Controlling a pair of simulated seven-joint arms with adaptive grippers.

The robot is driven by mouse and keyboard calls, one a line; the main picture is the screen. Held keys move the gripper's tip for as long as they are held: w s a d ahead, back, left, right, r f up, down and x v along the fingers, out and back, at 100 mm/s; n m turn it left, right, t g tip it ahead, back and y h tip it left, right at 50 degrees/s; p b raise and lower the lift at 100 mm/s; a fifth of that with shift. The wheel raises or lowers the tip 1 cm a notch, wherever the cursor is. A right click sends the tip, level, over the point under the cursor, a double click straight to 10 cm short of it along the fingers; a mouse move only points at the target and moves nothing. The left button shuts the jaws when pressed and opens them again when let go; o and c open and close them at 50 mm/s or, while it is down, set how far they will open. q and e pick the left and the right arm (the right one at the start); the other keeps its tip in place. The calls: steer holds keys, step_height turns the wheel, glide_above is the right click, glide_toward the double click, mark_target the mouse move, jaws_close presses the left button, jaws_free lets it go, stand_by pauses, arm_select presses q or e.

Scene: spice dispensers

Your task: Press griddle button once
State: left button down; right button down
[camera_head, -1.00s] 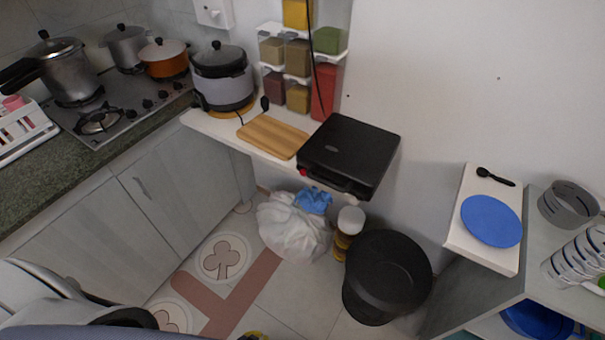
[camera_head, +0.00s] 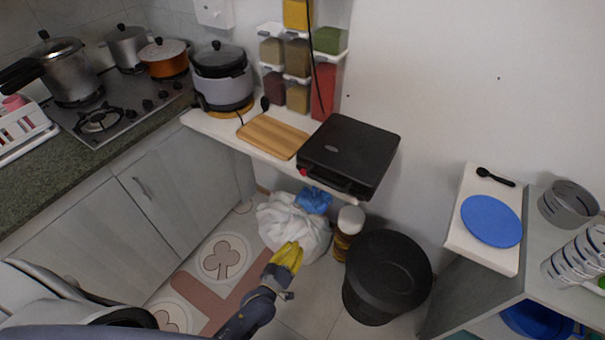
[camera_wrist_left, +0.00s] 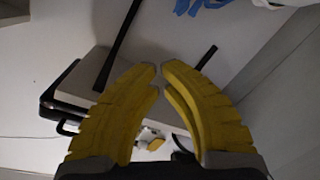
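The griddle (camera_head: 348,152) is a black, closed, flat appliance on the white wall shelf in the head view. A small red spot (camera_head: 304,172), which looks like its button, is on its front left corner. My left gripper (camera_head: 288,254) has yellow fingers and is low in front of the shelf, below and apart from the griddle, over the white bag. In the left wrist view its two fingertips (camera_wrist_left: 159,76) meet or nearly meet, with nothing seen between them. A dark-edged thing behind the fingers there cannot be surely identified. My right gripper is not in view.
A wooden board (camera_head: 272,137) and a rice cooker (camera_head: 222,78) share the shelf (camera_head: 205,122). Below are a white bag (camera_head: 290,222), a jar (camera_head: 350,222) and a black bin (camera_head: 388,278). Spice dispensers (camera_head: 299,55) hang above. Open floor lies left of the bag.

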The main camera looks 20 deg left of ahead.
mark_target(303, 173)
arm_select(q)
steer(key=a+r+n+t+y, duration=0.2)
steer(key=r+n, duration=0.5)
steer(key=r, duration=0.5)
steer(key=w+a+r+n+t+y, duration=0.1)
steer(key=a+r+n+t+y, duration=0.2)
steer(key=r+n, duration=0.4)
step_height(303, 173, up, 6)
steer(key=shift+a+f+n+t+y, duration=0.2)
steer(key=shift+n+t+y, duration=0.2)
steer(key=shift+t+y, duration=0.65)
steer(key=shift+w, duration=0.2)
steer(key=w+d, duration=0.2)
steer(key=w, duration=0.6)
steer(key=shift+w+d, duration=0.15)
steer(key=shift+d, duration=0.05)
steer(key=shift+w, duration=0.15)
steer(key=shift+w+d, duration=0.1)
steer(key=shift+w, duration=0.2)
